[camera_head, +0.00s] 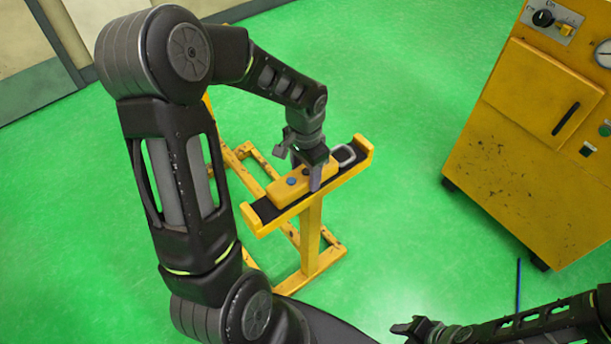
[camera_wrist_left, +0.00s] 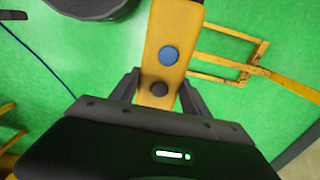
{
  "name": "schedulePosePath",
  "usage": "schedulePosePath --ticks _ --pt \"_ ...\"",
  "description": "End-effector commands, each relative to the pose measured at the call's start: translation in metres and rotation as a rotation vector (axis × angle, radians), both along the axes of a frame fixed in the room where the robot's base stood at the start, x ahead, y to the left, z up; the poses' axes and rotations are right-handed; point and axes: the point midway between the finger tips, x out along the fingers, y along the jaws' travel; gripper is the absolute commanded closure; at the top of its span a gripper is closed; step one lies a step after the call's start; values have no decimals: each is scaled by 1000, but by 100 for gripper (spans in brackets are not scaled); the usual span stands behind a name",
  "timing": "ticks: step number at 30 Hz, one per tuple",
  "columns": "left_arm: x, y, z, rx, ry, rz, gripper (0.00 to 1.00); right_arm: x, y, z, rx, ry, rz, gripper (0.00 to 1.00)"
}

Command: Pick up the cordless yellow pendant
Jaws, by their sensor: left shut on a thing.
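The yellow pendant (camera_head: 284,189) is a long box with blue and dark round buttons. It is over the dark-lined tray of a yellow stand (camera_head: 264,221); I cannot tell whether it still touches the tray. My left gripper (camera_head: 316,180) reaches down from above and is shut across the pendant, hiding part of it. In the left wrist view the pendant (camera_wrist_left: 177,27) lies between the two fingers (camera_wrist_left: 160,92), with a blue and a dark button showing. My right gripper (camera_head: 408,328) is low at the right, away from the stand; its jaw opening is unclear.
A grey-rimmed loop (camera_head: 343,155) is at the far end of the tray. A yellow cabinet (camera_head: 535,120) with knobs and a handle stands at the right. A thin blue line (camera_head: 518,285) is on the green floor. Open floor lies between stand and cabinet.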

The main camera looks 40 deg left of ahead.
Motion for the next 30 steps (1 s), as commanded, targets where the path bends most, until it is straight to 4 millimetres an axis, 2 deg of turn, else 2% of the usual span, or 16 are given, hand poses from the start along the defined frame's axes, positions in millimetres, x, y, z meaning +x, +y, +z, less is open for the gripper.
schedulePosePath --ticks 8,11,21,25,30 --pt "1 0 8 1 -4 0 100 0 0 0 0 0 0 64" --pt "2 0 21 1 -7 0 100 0 0 1 0 0 0 64" --pt "2 0 84 1 -7 0 100 0 0 2 0 0 0 64" --pt "1 0 97 1 -3 0 100 0 0 2 0 0 0 64" --pt "0 0 101 0 -2 0 100 0 0 2 0 0 0 64"
